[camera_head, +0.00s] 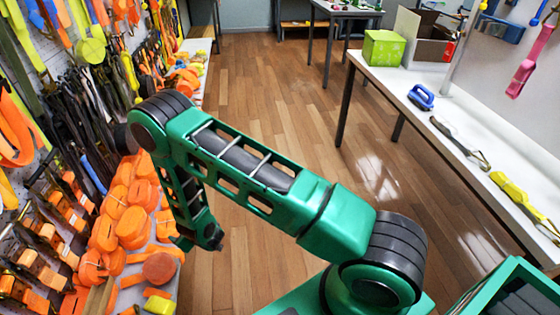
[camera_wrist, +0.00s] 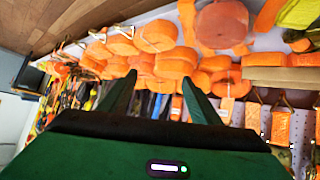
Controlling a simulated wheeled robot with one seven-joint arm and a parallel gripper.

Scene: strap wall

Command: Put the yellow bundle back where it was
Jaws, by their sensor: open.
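A yellow strap bundle (camera_head: 520,200) lies on the white table at the right of the head view. Another small yellow bundle (camera_head: 157,304) lies on the left shelf at the bottom edge, beside orange rolls. Which of these the task means, I cannot tell. A yellowish piece (camera_wrist: 298,12) shows at the top right of the wrist view. My gripper (camera_wrist: 155,82) is open, with nothing between its fingers, and points toward the orange strap rolls (camera_wrist: 155,38). In the head view, the arm's end hangs beside the left shelf, and the fingers are not clear.
Orange rolls (camera_head: 128,205) crowd the left shelf, with hanging straps (camera_head: 80,95) on the wall behind. On the right table (camera_head: 395,80) are a green box (camera_head: 384,48), a blue tool (camera_head: 421,97) and a dark strap (camera_head: 458,142). The wooden floor (camera_head: 270,110) between is clear.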

